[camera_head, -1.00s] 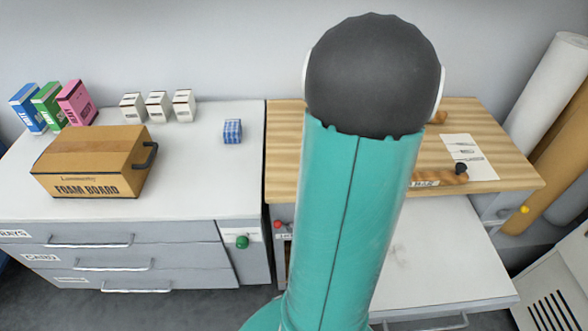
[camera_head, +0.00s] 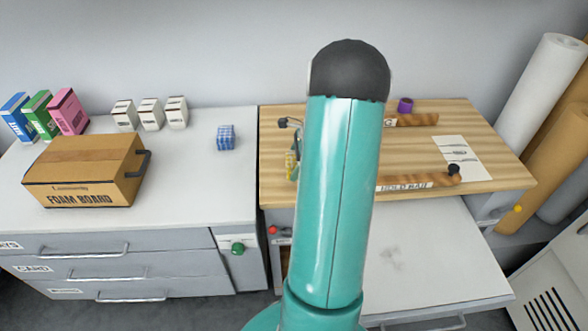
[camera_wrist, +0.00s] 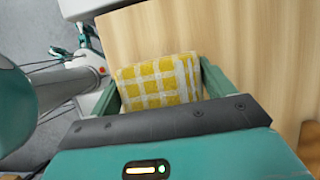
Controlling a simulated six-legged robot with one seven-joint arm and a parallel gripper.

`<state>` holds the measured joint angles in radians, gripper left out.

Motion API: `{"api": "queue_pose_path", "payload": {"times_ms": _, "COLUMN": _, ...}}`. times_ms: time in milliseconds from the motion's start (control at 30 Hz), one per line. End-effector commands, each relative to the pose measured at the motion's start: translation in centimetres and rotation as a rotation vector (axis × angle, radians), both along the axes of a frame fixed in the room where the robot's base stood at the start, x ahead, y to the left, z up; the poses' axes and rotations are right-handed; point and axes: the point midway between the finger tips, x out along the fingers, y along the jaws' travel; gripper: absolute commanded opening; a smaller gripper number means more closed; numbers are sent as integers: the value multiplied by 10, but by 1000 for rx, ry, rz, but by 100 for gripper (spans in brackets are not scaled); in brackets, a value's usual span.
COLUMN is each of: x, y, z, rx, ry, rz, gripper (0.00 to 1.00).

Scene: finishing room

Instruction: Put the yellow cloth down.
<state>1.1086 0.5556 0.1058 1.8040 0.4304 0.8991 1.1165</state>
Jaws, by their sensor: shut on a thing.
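The yellow cloth (camera_wrist: 160,82), with a white check pattern, lies between the two fingers of my gripper (camera_wrist: 158,76) in the wrist view. The gripper is shut on it. The wooden board (camera_wrist: 215,30) is below; I cannot tell whether the cloth touches it. In the head view my own arm hides most of the gripper, and only a small yellowish bit shows left of the arm, over the left part of the wooden board (camera_head: 420,150).
On the board are a rail labelled HOLD RAIL (camera_head: 415,182), a second wooden rail (camera_head: 415,120), a purple roll (camera_head: 405,105) and a paper sheet (camera_head: 458,158). A small blue checked block (camera_head: 226,137) and a foam board box (camera_head: 85,170) stand on the white counter (camera_head: 190,205).

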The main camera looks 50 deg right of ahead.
Motion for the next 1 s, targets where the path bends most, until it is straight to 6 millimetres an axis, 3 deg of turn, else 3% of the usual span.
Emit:
{"api": "queue_pose_path", "payload": {"times_ms": 233, "x": 3, "y": -1, "z": -32, "rx": 2, "ry": 0, "rz": -1, "gripper": 53}}
{"api": "queue_pose_path", "payload": {"times_ms": 600, "x": 3, "y": 0, "z": -37, "rx": 2, "ry": 0, "rz": 2, "gripper": 53}}
{"api": "queue_pose_path", "payload": {"times_ms": 633, "x": 3, "y": 0, "z": -36, "rx": 2, "ry": 0, "rz": 2, "gripper": 87}}
{"api": "queue_pose_path", "payload": {"times_ms": 700, "x": 3, "y": 0, "z": -36, "rx": 1, "ry": 0, "rz": 1, "gripper": 100}}
{"api": "queue_pose_path", "payload": {"times_ms": 1000, "x": 3, "y": -1, "z": -32, "rx": -1, "ry": -1, "rz": 0, "gripper": 100}}
